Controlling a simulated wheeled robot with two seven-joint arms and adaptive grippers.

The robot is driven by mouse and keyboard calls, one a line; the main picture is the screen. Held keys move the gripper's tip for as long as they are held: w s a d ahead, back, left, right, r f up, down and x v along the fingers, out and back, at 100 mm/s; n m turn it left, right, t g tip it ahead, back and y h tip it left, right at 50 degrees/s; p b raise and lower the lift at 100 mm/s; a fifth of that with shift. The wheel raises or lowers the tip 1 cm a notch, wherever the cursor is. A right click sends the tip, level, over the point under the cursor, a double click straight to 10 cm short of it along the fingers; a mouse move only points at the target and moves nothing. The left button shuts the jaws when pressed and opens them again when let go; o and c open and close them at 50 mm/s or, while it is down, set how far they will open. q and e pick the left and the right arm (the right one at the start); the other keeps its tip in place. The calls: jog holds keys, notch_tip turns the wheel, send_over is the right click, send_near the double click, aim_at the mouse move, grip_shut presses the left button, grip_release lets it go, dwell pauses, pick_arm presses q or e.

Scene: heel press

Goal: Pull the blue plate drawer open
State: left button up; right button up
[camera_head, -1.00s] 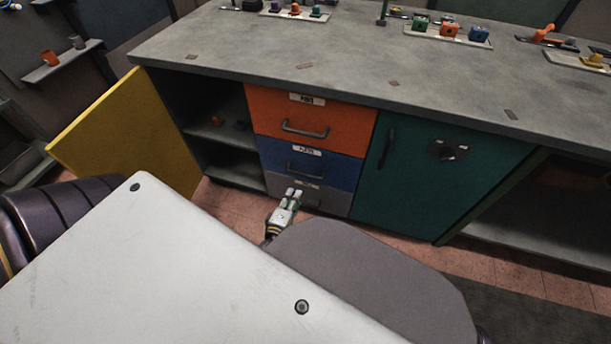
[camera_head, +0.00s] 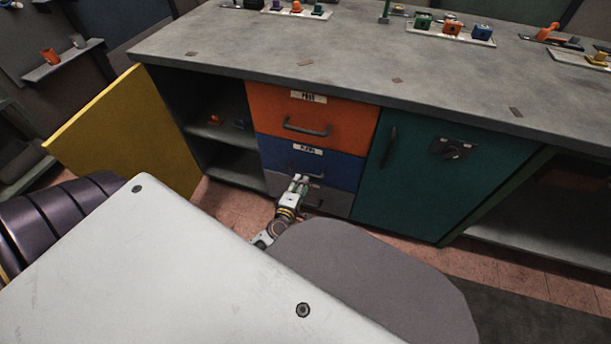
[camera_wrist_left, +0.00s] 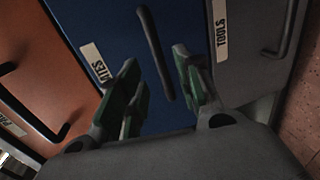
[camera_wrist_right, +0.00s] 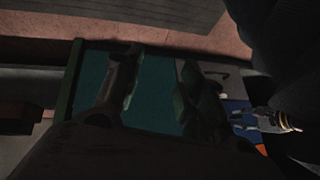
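The blue plate drawer (camera_head: 335,170) is the middle drawer of a stack of three, and it looks shut. Its dark bar handle (camera_wrist_left: 155,52) lies ahead of and between the fingers of my left gripper (camera_wrist_left: 155,90) in the left wrist view. The left fingers are apart, with no clear contact on the handle. In the head view my left gripper (camera_head: 299,182) is at the lower part of the blue drawer, partly covering its handle. My right gripper (camera_wrist_right: 158,85) shows dark in its wrist view, fingers apart and nothing visible between them; it is hidden in the head view.
An orange drawer (camera_head: 345,118) is above and a grey drawer (camera_head: 335,201) labelled tools below. A yellow door (camera_head: 125,135) stands open at left beside an open shelf (camera_head: 222,134). A teal door (camera_head: 440,190) is right of the drawers. The worktop (camera_head: 350,55) overhangs them.

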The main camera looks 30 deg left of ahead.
aim_at(305, 173)
pick_arm(q)
jog(key=shift+b+x, duration=0.65)
jog(key=shift+x, duration=2.65)
pick_arm(e)
jog(key=shift+w+a+f+t, duration=0.1)
jog(key=shift+a+f+t, duration=0.1)
jog(key=shift+f, duration=0.55)
jog(key=shift+a+f+t, duration=0.1)
jog(key=shift+f+t, duration=0.1)
jog(key=shift+f, duration=0.55)
jog(key=shift+d, duration=0.1)
pick_arm(q)
grip_shut()
pick_arm(e)
jog(key=shift+r, duration=0.1)
jog(key=shift+w, duration=0.1)
